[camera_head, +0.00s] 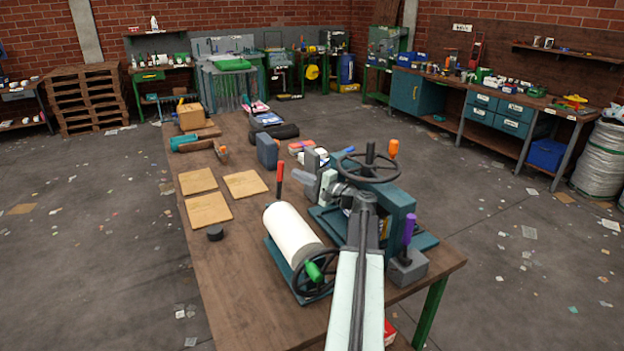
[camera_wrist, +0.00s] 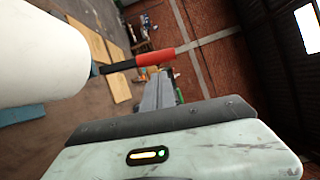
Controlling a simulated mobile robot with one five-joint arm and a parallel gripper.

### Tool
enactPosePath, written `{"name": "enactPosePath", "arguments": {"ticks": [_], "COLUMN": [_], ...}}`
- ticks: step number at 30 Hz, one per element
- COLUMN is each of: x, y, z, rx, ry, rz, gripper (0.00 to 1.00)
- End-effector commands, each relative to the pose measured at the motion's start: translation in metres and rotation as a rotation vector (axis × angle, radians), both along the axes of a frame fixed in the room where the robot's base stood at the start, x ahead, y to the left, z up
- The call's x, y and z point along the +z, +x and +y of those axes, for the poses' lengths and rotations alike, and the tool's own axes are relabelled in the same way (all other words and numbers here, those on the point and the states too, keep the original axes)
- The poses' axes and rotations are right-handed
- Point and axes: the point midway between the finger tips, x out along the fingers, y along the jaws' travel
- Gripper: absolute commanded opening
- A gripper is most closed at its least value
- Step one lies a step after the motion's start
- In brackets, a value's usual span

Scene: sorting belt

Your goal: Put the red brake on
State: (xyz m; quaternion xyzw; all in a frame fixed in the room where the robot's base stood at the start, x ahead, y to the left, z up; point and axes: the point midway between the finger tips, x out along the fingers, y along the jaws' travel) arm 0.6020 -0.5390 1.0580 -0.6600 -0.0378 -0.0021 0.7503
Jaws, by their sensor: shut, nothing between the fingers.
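The red brake lever (camera_head: 281,172) stands upright on a dark stem at the far end of the white roller (camera_head: 291,232) on the workbench. In the wrist view the red handle (camera_wrist: 155,57) lies across the picture beyond my fingertips, its dark stem running left to the white roller (camera_wrist: 38,50). My gripper (camera_head: 300,175) is just right of the lever, its fingers pointing left toward it. In the wrist view my gripper (camera_wrist: 160,85) is shut and empty, close to the red handle; I cannot tell whether they touch.
A green-handled crank (camera_head: 314,271) is at the roller's near end. A teal machine with a black handwheel (camera_head: 367,167), an orange handle (camera_head: 393,149) and a purple-handled lever (camera_head: 408,230) stand right. Flat wooden squares (camera_head: 208,209) and a black puck (camera_head: 215,233) lie left, with clear bench around them.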

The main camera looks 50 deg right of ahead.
Motion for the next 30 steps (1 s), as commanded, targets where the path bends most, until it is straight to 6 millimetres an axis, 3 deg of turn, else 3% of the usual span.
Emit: {"name": "enactPosePath", "arguments": {"ticks": [6, 15, 16, 19, 30], "x": [0.002, 0.001, 0.002, 0.002, 0.006], "y": [0.024, 0.027, 0.035, 0.029, 0.032], "z": [0.001, 0.002, -0.021, -0.001, 0.013], "rx": [0.001, 0.000, 0.005, 0.005, 0.006], "ry": [0.000, 0.000, 0.000, -0.002, -0.062], "rz": [0.000, 0.000, 0.000, 0.001, 0.024], "gripper": [0.00, 0.00, 0.00, 0.00, 0.00]}}
